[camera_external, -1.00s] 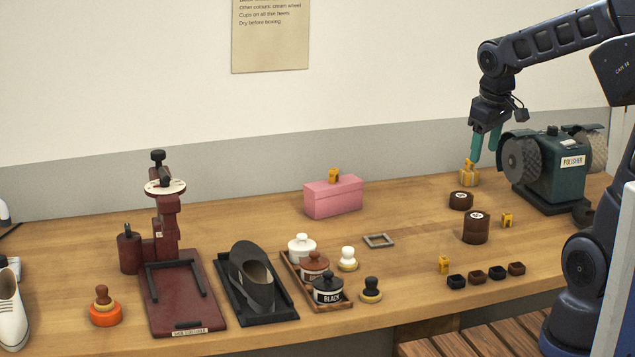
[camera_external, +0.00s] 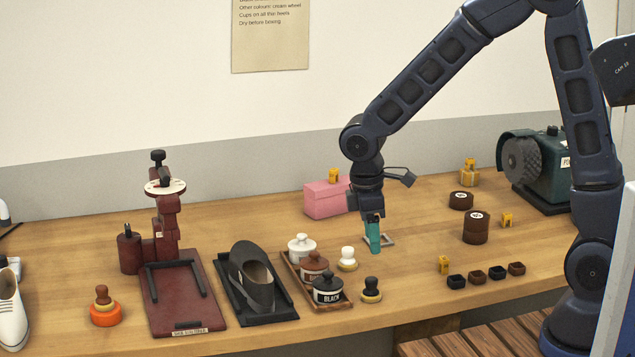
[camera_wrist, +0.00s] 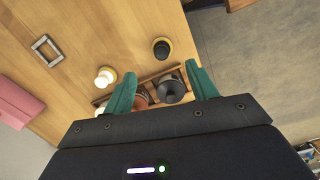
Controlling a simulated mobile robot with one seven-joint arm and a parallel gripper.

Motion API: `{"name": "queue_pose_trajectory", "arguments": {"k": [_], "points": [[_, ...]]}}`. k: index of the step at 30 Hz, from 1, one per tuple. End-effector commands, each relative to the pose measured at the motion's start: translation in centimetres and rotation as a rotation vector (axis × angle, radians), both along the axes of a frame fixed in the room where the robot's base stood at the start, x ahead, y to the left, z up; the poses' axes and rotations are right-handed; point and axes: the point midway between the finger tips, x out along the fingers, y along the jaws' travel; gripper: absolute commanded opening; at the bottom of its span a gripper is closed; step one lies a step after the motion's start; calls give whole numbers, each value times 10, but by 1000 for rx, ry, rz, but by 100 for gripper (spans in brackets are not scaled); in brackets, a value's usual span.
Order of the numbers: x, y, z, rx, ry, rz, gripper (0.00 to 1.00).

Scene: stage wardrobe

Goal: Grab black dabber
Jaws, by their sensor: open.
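The black dabber (camera_external: 371,289) stands upright on the bench near its front edge, with a black knob and a yellowish base. It also shows in the wrist view (camera_wrist: 161,48), ahead of my fingertips and apart from them. My gripper (camera_external: 374,238) has teal fingers and hangs above the bench, behind the dabber. In the wrist view my gripper (camera_wrist: 163,82) is open with nothing between its fingers' grip; the black jar (camera_wrist: 171,90) shows below, past the fingers.
The white dabber (camera_external: 347,258) and the tray (camera_external: 344,303) of jars, with the black jar (camera_external: 327,290), stand left of the black dabber. A grey square frame (camera_external: 388,241) lies behind it. Dark cups (camera_external: 477,278) are to the right. Bench between is clear.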

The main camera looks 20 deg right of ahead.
Motion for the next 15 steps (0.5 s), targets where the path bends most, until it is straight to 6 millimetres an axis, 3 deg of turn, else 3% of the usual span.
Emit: {"name": "queue_pose_trajectory", "arguments": {"k": [4,15], "points": [[-4,8,-11,-7,10,27,58],[-5,2,-57,-8,11,26,58]]}}
